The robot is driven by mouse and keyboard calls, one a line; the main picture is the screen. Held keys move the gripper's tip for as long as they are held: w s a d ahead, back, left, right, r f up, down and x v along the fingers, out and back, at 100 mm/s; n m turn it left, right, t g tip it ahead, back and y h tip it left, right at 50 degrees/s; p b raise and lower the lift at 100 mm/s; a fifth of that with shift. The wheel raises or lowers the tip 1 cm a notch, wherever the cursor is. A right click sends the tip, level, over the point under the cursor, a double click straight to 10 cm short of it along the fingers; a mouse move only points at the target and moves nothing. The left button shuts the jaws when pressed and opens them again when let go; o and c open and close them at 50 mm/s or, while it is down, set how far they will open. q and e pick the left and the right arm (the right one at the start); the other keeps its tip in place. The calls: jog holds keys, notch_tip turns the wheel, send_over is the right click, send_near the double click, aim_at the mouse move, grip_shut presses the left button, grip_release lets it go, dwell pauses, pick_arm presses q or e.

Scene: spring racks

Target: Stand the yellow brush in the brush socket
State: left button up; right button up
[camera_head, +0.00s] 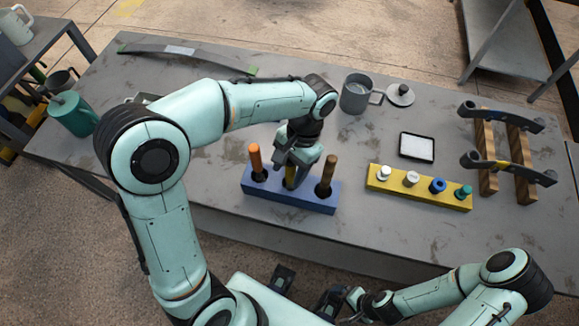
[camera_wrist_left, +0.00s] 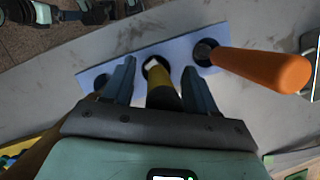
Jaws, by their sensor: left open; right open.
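A blue block (camera_head: 303,200) with a row of round sockets stands on the grey table. The yellow brush (camera_head: 290,177) is at its middle socket, largely hidden by my left gripper in the head view. In the left wrist view the yellow brush (camera_wrist_left: 162,96) lies between the two fingers, with its pale tip over the dark middle hole; how deep it sits I cannot tell. My left gripper (camera_wrist_left: 159,85) is open, a finger on each side with gaps to the brush. My right gripper (camera_head: 338,302) is open and empty, low in front of the table.
An orange-handled brush (camera_head: 255,158) and a brown-handled one (camera_head: 327,172) stand in the block's outer sockets. A yellow rack (camera_head: 420,191) with several small knobbed pieces is to the right. A metal mug (camera_head: 355,93), a white-topped tray (camera_head: 416,147) and wooden stands (camera_head: 487,160) lie beyond.

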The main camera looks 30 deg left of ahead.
pick_arm(q)
jog(key=p+v, duration=0.2)
jog(key=v, duration=1)
jog(key=shift+p, duration=0.3)
pick_arm(e)
jog(key=w+r, duration=0.1)
jog(key=r, duration=0.2)
jog(key=shift+w, duration=0.35)
